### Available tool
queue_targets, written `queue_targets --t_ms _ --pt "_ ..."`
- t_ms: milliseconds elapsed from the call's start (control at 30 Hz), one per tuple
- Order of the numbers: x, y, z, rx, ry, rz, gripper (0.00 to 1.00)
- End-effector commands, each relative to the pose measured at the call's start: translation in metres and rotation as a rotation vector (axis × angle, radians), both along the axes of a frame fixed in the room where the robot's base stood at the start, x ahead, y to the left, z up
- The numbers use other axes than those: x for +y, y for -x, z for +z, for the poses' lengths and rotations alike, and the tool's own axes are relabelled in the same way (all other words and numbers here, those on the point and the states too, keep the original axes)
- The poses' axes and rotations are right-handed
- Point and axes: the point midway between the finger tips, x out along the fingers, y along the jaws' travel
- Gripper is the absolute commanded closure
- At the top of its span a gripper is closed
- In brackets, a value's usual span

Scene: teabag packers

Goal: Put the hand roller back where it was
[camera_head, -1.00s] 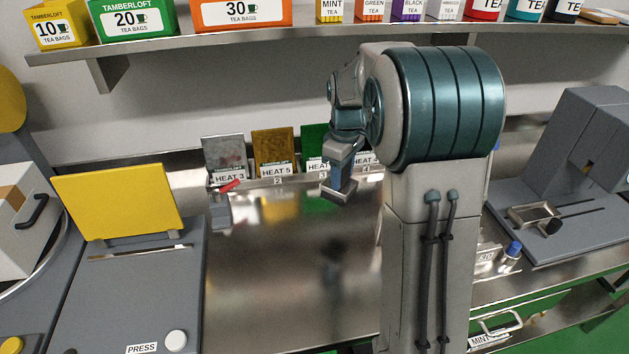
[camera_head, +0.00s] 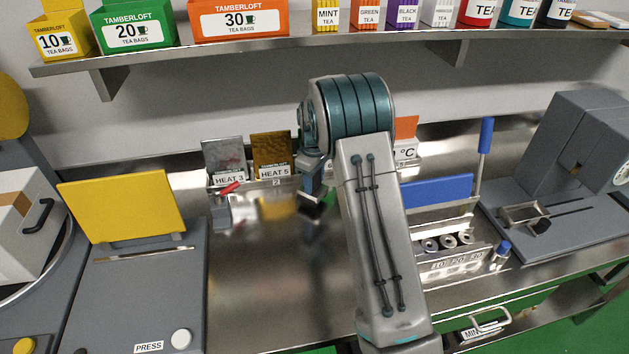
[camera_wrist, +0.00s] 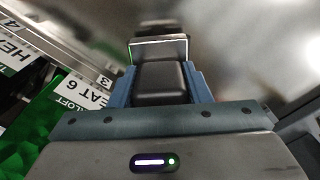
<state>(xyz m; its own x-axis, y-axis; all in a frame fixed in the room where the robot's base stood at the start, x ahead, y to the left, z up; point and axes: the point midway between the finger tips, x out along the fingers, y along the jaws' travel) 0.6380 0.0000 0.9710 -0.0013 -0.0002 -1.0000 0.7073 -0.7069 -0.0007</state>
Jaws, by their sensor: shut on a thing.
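My gripper (camera_head: 311,202) hangs over the steel bench, left of my own forearm, pointing down. In the wrist view its blue fingers (camera_wrist: 163,88) are shut around a dark block with a pale metal edge (camera_wrist: 160,47). I take this to be the hand roller; its full shape is hidden. In the head view only a small dark shape shows below the fingers, above the bench. A red-handled tool (camera_head: 229,188) rests at a small grey stand to the left, apart from my gripper.
Heat plates labelled HEAT 3 (camera_head: 223,160) and HEAT 5 (camera_head: 272,154) stand in a rack behind. A yellow-lidded press (camera_head: 125,205) is left. A blue panel (camera_head: 437,190), an upright blue handle (camera_head: 486,135) and a grey machine (camera_head: 575,150) are right. The bench middle (camera_head: 265,290) is clear.

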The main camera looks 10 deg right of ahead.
Motion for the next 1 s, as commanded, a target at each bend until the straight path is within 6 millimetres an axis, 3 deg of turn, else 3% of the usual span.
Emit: queue_targets --t_ms 133,700,800,900,933,1000 --pt "0.000 0.000 -0.012 -0.001 0.000 0.000 0.91" --pt "0.000 0.000 -0.025 -0.001 -0.001 0.000 0.90" --pt "0.000 0.001 -0.029 0.002 -0.001 0.000 1.00" --pt "0.000 0.002 -0.030 0.005 -0.001 0.000 1.00" --pt "0.000 0.002 -0.031 0.007 0.000 0.000 0.48" --pt "0.000 0.003 -0.031 0.008 0.000 0.000 0.35"
